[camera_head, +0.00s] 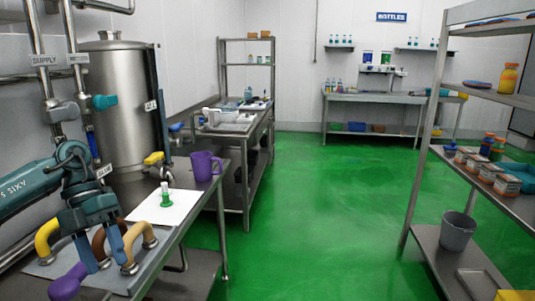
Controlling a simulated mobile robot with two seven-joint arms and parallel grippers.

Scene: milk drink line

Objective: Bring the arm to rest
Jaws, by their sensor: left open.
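My left arm comes in from the left edge in teal and grey. Its gripper (111,266) points down over the front end of the near steel bench, with its two fingers apart. The fingers are in front of a grey plate (112,283) with several curved handles. A yellow handle (44,240) is left of the fingers, and a tan handle (139,236) is right of them. A brown handle (100,246) is partly hidden behind the fingers. A purple rounded piece (66,285) is at the lower left. I see nothing held between the fingers. My right gripper does not show.
A white sheet (150,208) with a small green-and-white bottle (166,196) lies beyond the handles. A purple mug (205,164) stands behind it. A steel tank (115,100) and pipes rise close to my left arm. The green floor (310,215) is clear.

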